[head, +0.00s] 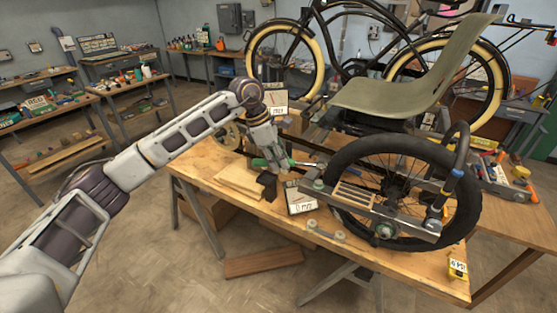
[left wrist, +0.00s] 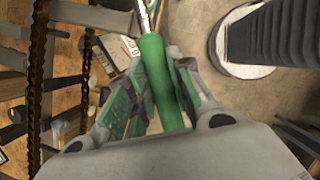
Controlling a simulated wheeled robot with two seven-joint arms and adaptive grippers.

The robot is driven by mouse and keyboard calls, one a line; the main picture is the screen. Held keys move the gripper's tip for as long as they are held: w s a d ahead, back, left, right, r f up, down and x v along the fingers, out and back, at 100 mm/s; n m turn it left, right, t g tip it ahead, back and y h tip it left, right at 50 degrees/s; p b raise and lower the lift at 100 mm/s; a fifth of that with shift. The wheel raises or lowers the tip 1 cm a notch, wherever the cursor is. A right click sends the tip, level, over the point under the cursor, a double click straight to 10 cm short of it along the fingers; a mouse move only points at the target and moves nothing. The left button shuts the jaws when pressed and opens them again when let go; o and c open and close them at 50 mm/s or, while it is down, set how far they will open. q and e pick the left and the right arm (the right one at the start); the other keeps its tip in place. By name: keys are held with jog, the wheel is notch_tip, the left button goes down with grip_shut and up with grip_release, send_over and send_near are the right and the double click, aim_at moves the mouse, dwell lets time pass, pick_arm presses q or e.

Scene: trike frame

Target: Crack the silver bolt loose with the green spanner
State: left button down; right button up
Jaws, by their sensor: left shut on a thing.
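The green spanner (left wrist: 160,80) lies between the green-padded fingers of my left gripper (left wrist: 152,98), which is shut on its handle. Its metal shaft runs up out of the top of the left wrist view, so its far end is hidden there. In the head view my left gripper (head: 273,158) is low over the workbench, left of the black wheel, with the spanner's green handle (head: 258,162) showing beside the fingers. I cannot pick out the silver bolt with certainty; silver fittings (head: 319,185) show on the metal bar by the wheel. My right gripper is not in view.
The wooden workbench (head: 225,196) carries a black block (head: 267,186), boards and a white label card (head: 299,198). The large black-tyred wheel (head: 455,205) and metal bar (head: 365,207) stand close on the right. The trike's seat (head: 420,85) is behind. Open floor lies left.

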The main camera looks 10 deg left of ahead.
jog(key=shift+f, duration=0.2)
pick_arm(q)
jog(key=shift+f, duration=0.1)
notch_tip(320, 180, down, 5)
jog(key=b, duration=0.4)
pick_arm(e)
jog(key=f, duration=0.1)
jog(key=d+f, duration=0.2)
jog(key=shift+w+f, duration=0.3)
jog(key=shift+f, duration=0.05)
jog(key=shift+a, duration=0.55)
pick_arm(q)
jog(key=shift+b, duration=0.3)
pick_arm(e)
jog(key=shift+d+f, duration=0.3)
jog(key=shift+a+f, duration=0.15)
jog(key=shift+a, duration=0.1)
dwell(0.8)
